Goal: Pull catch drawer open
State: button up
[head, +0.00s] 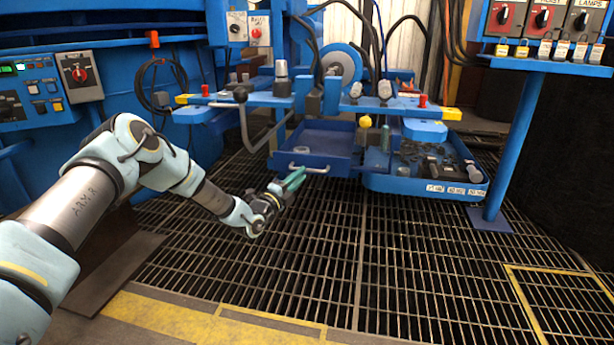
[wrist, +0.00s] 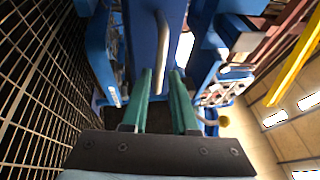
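The blue catch drawer (head: 318,136) hangs under the blue bench in the head view. Its inside shows from above, so it stands at least partly out. A pale bar handle (head: 309,169) runs across its front panel. My gripper (head: 298,177) with green fingers is at the left end of this handle. In the wrist view, the handle (wrist: 162,45) runs upright in the picture, in line with the gap between my fingertips (wrist: 161,74). The fingers stand apart with visible space between them. I cannot tell whether they touch the handle.
A blue tray (head: 425,186) of dark parts sits right of the drawer. A bent grey bar (head: 250,135) hangs left of it. A blue post (head: 515,150) stands at the right. The grated floor (head: 300,260) in front is clear.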

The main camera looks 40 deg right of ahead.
jog(key=shift+b+x, duration=0.55)
jog(key=shift+x, duration=1.55)
grip_shut()
